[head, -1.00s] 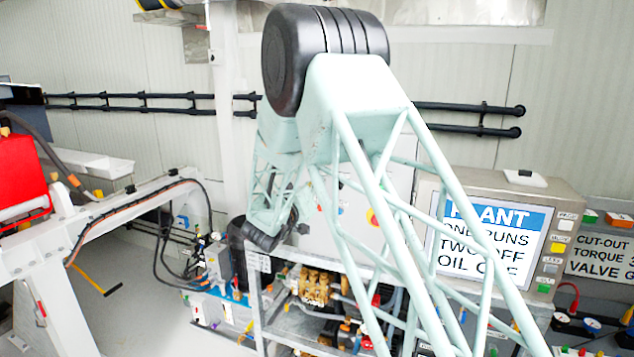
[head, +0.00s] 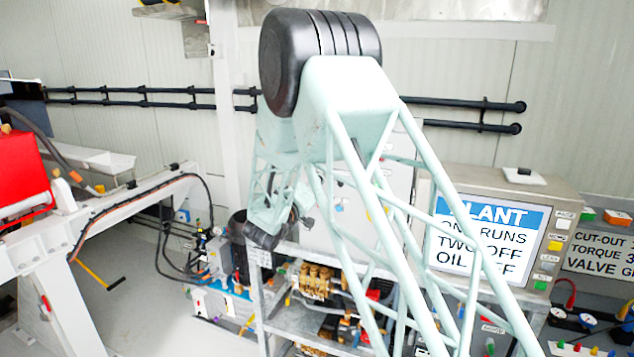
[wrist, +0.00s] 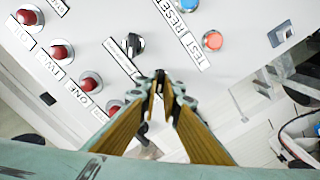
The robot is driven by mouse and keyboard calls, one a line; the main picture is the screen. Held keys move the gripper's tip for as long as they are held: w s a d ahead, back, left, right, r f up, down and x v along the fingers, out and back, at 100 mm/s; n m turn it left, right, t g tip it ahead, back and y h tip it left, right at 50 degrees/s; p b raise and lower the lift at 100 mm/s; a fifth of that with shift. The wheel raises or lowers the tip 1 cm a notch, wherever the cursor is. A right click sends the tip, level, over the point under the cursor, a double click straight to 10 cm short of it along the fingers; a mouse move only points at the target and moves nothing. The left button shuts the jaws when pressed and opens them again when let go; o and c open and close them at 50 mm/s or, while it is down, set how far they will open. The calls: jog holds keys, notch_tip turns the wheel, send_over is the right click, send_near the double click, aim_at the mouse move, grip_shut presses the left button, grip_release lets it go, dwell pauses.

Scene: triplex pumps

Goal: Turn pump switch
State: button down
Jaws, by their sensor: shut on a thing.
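In the wrist view, my gripper (wrist: 161,88) is low in the middle, in front of a pale control panel (wrist: 240,35). Its yellow-brown fingers are shut, with something dark between their tips. It looks like a switch handle, but the fingers cover most of it. A black rotary switch (wrist: 133,45) on the panel stands uncovered just above and left of the fingertips, with a white label between.
In the wrist view, red lamps (wrist: 60,50) line the panel's left, and an orange-red button (wrist: 212,41) and blue button (wrist: 187,5) sit top right. In the head view, a pump rack (head: 318,278) and a PLANT sign (head: 490,238) stand near my arm.

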jog(key=c, duration=2.8)
grip_release()
jog(key=shift+v, duration=6)
jog(key=shift+w, duration=0.1)
